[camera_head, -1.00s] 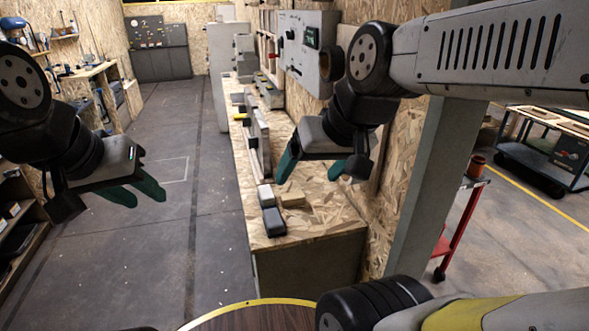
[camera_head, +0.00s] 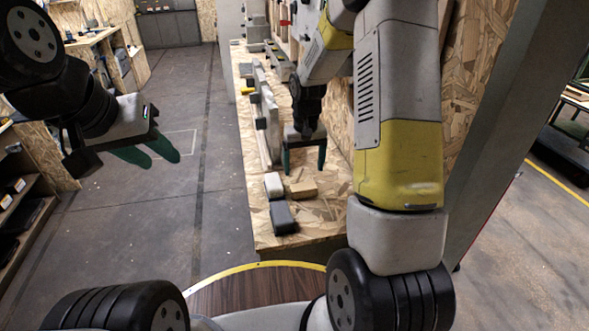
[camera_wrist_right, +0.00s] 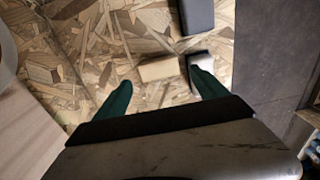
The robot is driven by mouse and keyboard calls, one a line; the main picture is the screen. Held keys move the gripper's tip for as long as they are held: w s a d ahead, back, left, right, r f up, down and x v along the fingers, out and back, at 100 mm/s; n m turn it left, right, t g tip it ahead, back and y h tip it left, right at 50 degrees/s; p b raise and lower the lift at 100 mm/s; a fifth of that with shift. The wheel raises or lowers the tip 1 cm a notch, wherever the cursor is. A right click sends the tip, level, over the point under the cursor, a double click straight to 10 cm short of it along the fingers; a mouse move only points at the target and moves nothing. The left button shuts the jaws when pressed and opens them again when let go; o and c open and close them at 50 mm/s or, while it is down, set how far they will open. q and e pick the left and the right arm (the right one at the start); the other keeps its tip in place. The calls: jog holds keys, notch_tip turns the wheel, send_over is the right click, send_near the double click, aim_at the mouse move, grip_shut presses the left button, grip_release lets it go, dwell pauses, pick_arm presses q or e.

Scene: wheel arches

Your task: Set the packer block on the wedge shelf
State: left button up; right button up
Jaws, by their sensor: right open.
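Three small blocks lie on the chipboard bench: a tan block (camera_head: 302,189), a pale grey block (camera_head: 273,186) and a dark block (camera_head: 283,217). The names do not show; the tan one may be the packer block. In the right wrist view the tan block (camera_wrist_right: 158,69) lies between the fingertip lines, and the pale block (camera_wrist_right: 199,60) is partly behind one finger. My right gripper (camera_head: 304,170) is open and empty, fingers down, just beyond the tan block. My left gripper (camera_head: 163,162) is open and empty over the floor at left. I cannot identify the wedge shelf for certain.
A grey upright panel (camera_head: 267,122) stands on the bench (camera_head: 325,232) behind the blocks, with a yellow item (camera_head: 247,91) farther back. A grey post (camera_head: 510,130) stands to the right. The floor (camera_head: 175,215) left of the bench is clear.

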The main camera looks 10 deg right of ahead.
aim_at(304, 188)
jog(key=f, duration=0.6)
jog(key=w+f, duration=0.1)
jog(key=f, duration=0.3)
jog(key=shift+d, duration=0.15)
jog(key=c, duration=1.2)
